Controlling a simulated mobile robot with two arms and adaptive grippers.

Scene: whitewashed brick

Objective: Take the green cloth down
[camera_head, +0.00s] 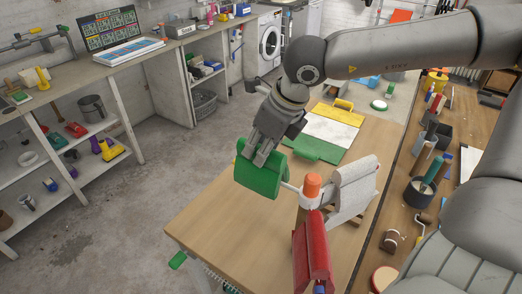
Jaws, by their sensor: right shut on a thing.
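The green cloth (258,178) hangs folded over the left arm of a small wooden stand with an orange cap (312,186) on its post. My right gripper (263,153) comes down from above and is shut on the top of the green cloth. The cloth still appears to be around the stand's arm, though the fingers hide part of its top edge. A white cloth (354,188) hangs on the stand's right side and a red cloth (313,256) hangs at its front. My left gripper is not in view.
The wooden table (225,215) is bare left of the stand. Behind it lie flat yellow (339,113), white (330,131) and green (318,149) panels. A cluttered workbench (478,125) runs along the right, with a dark cup of tools (419,193). Open floor lies to the left.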

